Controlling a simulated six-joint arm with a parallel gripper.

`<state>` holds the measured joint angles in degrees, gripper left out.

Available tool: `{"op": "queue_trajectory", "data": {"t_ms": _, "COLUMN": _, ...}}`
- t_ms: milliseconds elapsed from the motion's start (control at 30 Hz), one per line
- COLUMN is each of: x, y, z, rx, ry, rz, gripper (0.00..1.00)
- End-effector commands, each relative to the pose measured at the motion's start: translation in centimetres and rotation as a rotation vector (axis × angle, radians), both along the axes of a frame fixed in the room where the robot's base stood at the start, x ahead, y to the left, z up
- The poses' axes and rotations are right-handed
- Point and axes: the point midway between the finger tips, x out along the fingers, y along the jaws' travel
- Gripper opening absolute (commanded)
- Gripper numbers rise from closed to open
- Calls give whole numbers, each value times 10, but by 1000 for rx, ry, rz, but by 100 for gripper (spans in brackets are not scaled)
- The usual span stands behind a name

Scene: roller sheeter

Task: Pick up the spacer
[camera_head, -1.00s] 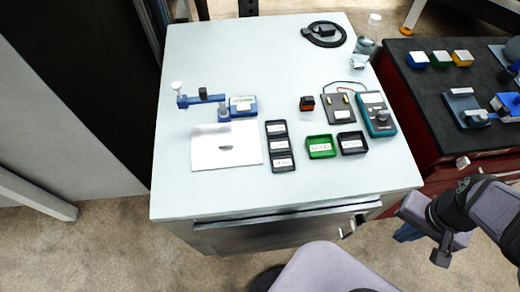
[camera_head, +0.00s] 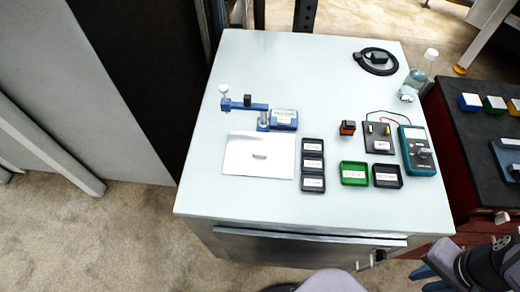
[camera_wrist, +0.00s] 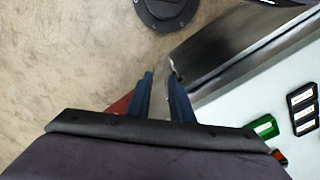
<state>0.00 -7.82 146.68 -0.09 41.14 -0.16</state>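A small grey piece (camera_head: 259,156), which may be the spacer, lies on a white sheet (camera_head: 240,170) on the left part of the light table. It is too small to identify surely. A blue fixture with an arm (camera_head: 245,106) stands just behind the sheet. My gripper (camera_wrist: 160,72) has two dark blue fingers with a gap between them in the wrist view, with nothing held there. It is off the table's front right side, low over the floor and table edge, far from the sheet. The grey piece is not visible in the wrist view.
Three black labelled trays (camera_head: 312,165) stand right of the sheet. A green tray (camera_head: 354,173), a black tray (camera_head: 387,176), an orange-black block (camera_head: 347,129) and a teal meter (camera_head: 417,150) are further right. A black cable coil (camera_head: 376,62) lies at the back. The table's front left is clear.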

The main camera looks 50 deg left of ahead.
Motion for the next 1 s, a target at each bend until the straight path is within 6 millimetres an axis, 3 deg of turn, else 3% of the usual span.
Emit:
{"op": "queue_trajectory", "data": {"t_ms": 33, "x": 0, "y": 0, "z": 0, "rx": 0, "ry": 0, "rz": 0, "gripper": 33}}
{"op": "queue_trajectory", "data": {"t_ms": 133, "x": 0, "y": 0, "z": 0, "rx": 0, "ry": 0, "rz": 0, "gripper": 56}}
{"op": "queue_trajectory", "data": {"t_ms": 467, "x": 2, "y": 1, "z": 1, "rx": 0, "ry": 0, "rz": 4, "gripper": 56}}
{"op": "queue_trajectory", "data": {"t_ms": 633, "x": 21, "y": 17, "z": 8, "rx": 0, "ry": 0, "rz": 47, "gripper": 56}}
{"op": "queue_trajectory", "data": {"t_ms": 767, "x": 51, "y": 50, "z": 19, "rx": 0, "ry": -1, "rz": 121, "gripper": 56}}
{"op": "queue_trajectory", "data": {"t_ms": 867, "x": 77, "y": 93, "z": 28, "rx": 0, "ry": 1, "rz": 198, "gripper": 56}}
{"op": "queue_trajectory", "data": {"t_ms": 1000, "x": 102, "y": 171, "z": 39, "rx": 0, "ry": 2, "rz": 315, "gripper": 56}}
